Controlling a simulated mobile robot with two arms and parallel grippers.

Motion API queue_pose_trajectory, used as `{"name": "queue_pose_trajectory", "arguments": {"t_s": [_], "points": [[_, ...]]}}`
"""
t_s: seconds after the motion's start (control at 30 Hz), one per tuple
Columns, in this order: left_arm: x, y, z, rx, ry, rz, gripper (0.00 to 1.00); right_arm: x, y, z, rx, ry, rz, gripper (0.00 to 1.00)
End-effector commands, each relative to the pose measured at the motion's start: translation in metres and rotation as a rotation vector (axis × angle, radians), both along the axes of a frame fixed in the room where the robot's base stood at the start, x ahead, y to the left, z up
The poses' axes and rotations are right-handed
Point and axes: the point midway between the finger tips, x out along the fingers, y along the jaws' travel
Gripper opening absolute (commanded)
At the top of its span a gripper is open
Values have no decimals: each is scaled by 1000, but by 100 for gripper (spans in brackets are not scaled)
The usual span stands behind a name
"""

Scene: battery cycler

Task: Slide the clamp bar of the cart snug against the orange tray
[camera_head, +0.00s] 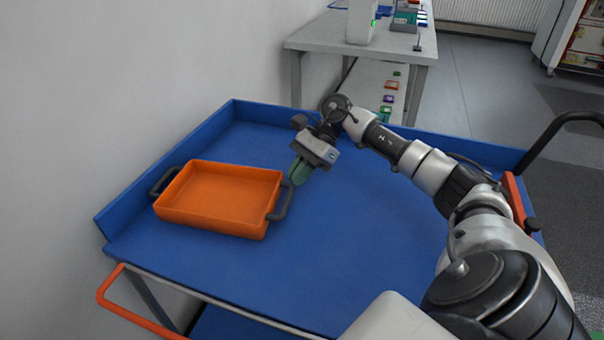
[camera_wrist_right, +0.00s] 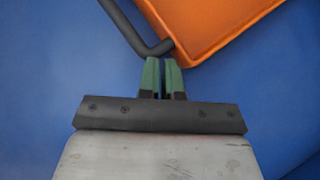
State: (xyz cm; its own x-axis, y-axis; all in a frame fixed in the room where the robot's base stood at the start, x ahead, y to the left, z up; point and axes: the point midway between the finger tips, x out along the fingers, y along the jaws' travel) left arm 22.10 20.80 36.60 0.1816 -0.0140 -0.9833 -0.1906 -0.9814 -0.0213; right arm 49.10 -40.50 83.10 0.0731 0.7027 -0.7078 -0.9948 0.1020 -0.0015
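The orange tray (camera_head: 222,199) lies on the blue cart top (camera_head: 350,230), left of centre, with a dark handle at each end. My right gripper (camera_head: 299,174) points down with its green fingers right beside the tray's right handle (camera_head: 283,201). In the right wrist view, the fingers (camera_wrist_right: 163,76) are close together with a narrow gap, and the handle (camera_wrist_right: 140,38) bends just beyond their tips. Whether they touch it is unclear. An orange-red bar (camera_head: 514,199) with a dark knob stands at the cart's right side, apart from the tray; it may be the clamp bar. My left gripper is not seen.
The cart has raised blue walls at the left and back. A dark push handle (camera_head: 562,123) rises at the right, and an orange handle (camera_head: 119,292) juts out at the front left. The blue surface between the tray and the right-side bar is free except for my arm above it.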

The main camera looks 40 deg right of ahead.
Motion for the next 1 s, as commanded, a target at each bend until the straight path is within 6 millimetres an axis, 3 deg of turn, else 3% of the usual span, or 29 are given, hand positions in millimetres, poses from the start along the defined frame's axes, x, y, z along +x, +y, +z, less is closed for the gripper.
{"name": "queue_pose_trajectory", "arguments": {"t_s": [0.47,1.0], "points": [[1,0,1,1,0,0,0,1,1,2,5,-3,-1,0],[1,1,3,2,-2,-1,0,-9,-68,70,3,-5,-4,0]]}}
